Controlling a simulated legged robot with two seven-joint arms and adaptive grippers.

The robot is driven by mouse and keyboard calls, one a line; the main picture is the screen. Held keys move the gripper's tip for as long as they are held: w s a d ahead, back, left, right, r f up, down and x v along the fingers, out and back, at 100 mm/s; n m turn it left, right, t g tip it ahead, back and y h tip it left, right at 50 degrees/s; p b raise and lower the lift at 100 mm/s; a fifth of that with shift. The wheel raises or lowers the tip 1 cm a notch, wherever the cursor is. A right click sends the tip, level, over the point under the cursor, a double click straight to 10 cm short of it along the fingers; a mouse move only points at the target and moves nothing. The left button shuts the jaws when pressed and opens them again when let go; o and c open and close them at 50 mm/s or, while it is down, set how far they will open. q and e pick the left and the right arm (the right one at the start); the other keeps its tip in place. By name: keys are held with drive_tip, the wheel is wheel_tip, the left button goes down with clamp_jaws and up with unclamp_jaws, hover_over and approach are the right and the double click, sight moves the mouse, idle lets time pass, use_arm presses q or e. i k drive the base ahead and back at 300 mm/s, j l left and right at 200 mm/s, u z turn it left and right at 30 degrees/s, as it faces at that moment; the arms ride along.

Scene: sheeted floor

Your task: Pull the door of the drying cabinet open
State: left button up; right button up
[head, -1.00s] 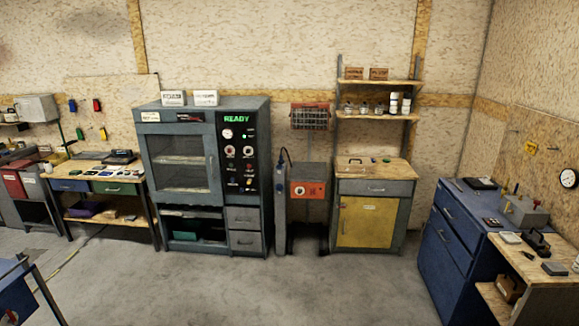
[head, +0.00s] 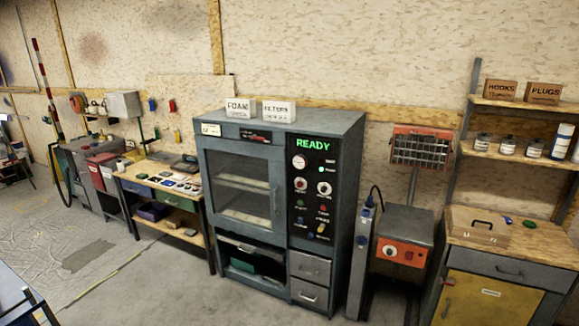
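The drying cabinet (head: 282,128) stands against the back wall, in the middle of the head view. It is grey with a dark control panel (head: 313,190) on its right side that shows a green READY sign. Its door (head: 206,190) has a large window with shelves visible behind it, and the door looks shut. A vertical handle (head: 276,198) runs along the door's right edge. Below the door is an open dark bay, with two drawers to its right. Neither of my grippers shows in the view.
A workbench (head: 160,180) with small drawers stands left of the cabinet. Two labelled boxes sit on the cabinet top. Floor (head: 175,290) in front is clear.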

sight(277, 235)
drive_tip(key=i+j+u, duration=0.15)
drive_tip(key=i, duration=0.45)
drive_tip(key=i+j+u, duration=0.2)
drive_tip(key=i, duration=0.4)
drive_tip(key=l, duration=0.1)
